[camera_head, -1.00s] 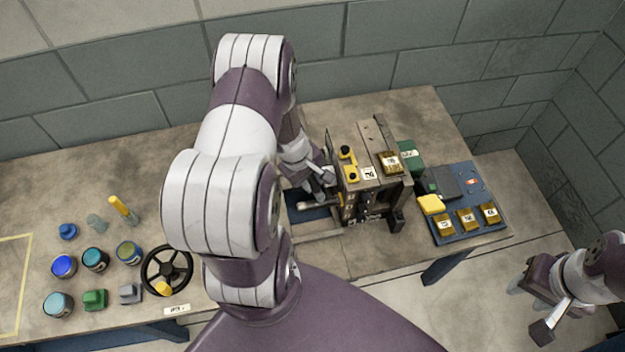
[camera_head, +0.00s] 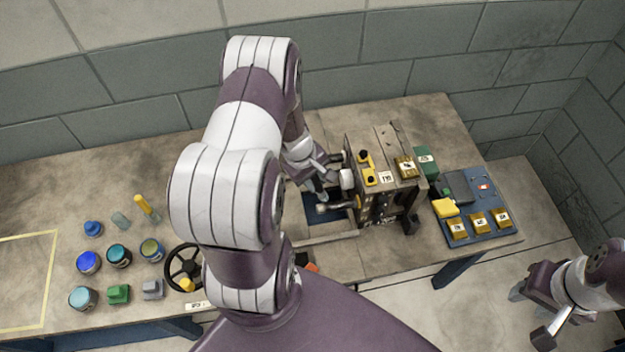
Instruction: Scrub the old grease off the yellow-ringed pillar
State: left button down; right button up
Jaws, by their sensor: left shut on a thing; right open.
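The mould block (camera_head: 380,195) stands on the bench, its dark open side facing the front. A metal pillar (camera_head: 335,207) sticks out from its left side. I cannot make out a yellow ring; my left arm hides part of that area. My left gripper (camera_head: 332,181) is at the block's left side, just above the pillar. It is shut on a small pale thing (camera_head: 347,180), mostly hidden by the fingers. I cannot tell whether this touches a pillar. My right gripper (camera_head: 533,312) is open and empty, off the bench at lower right.
A blue tray (camera_head: 457,229) with brass blocks and a yellow block lies right of the mould, beside a green box (camera_head: 427,160). Several jars, including a blue one (camera_head: 88,262), and a black handwheel (camera_head: 182,268) stand at left. A yellow-outlined area (camera_head: 50,270) is clear.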

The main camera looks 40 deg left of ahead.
pick_arm(q)
jog(key=p+v, duration=0.2)
jog(key=v, duration=0.1)
jog(key=shift+w, duration=0.1)
jog(key=shift+r, duration=0.35)
jog(key=shift+d+r+p, duration=0.15)
jog(key=shift+r+p, duration=0.05)
jog(key=shift+p, duration=0.2)
jog(key=shift+f, duration=0.1)
